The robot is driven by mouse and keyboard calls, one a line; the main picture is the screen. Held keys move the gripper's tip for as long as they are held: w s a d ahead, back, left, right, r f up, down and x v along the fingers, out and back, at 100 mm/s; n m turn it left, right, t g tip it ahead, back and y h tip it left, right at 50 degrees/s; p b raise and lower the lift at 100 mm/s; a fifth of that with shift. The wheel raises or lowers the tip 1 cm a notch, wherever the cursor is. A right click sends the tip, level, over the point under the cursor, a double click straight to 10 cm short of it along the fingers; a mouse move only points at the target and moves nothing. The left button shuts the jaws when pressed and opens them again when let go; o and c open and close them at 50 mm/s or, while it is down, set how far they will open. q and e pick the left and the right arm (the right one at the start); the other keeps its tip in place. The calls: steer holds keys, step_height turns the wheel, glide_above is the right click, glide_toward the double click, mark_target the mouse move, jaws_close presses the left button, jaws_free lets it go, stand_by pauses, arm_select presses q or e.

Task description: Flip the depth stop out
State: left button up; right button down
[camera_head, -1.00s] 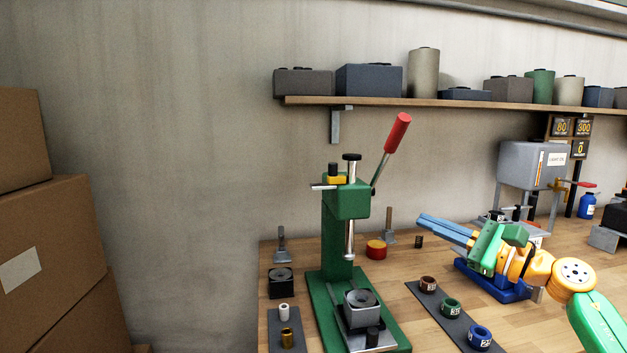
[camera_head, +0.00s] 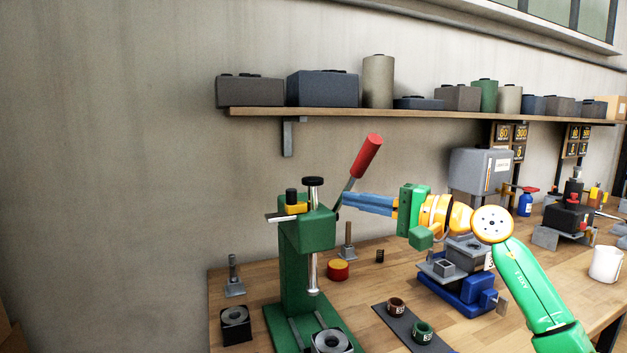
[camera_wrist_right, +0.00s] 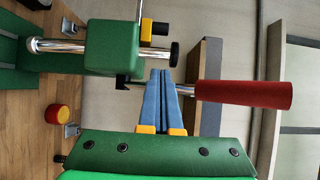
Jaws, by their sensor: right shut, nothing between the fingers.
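The green arbor press (camera_head: 308,232) stands on the bench with its red-handled lever (camera_head: 366,157) tilted up to the right. On its head sits a yellow block (camera_head: 295,208) with a black knob (camera_head: 292,195) and a small metal bar (camera_head: 279,216) pointing left, seemingly the depth stop. It also shows beside the green head in the right wrist view (camera_wrist_right: 146,29). My right gripper (camera_head: 345,200) is shut and empty, its blue fingers beside the press head near the lever's lower end. In the right wrist view the fingertips (camera_wrist_right: 160,76) lie close to the lever rod. My left gripper is out of view.
A black-topped ram screw (camera_head: 313,182) rises beside the yellow block. A red-and-yellow round tin (camera_head: 338,270), a dark mat (camera_head: 407,325) with ring parts and a blue fixture (camera_head: 468,292) are on the bench. A wall shelf (camera_head: 400,115) with boxes runs above.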

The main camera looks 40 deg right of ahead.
mark_target(314, 215)
steer(key=w+a+p, duration=0.1)
steer(key=w, duration=0.1)
steer(key=w+a+p, duration=0.3)
steer(key=w, duration=0.1)
steer(key=shift+a+r+p, duration=0.15)
steer(key=shift+r+p, duration=0.05)
steer(key=shift+p, duration=0.15)
steer(key=shift+w+a+f, duration=0.1)
steer(key=shift+w+a, duration=0.05)
steer(key=shift+a, duration=0.2)
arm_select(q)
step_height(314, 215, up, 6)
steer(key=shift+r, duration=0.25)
arm_select(e)
steer(key=shift+a, duration=0.1)
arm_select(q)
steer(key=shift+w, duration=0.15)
arm_select(e)
steer(key=shift+f, duration=0.1)
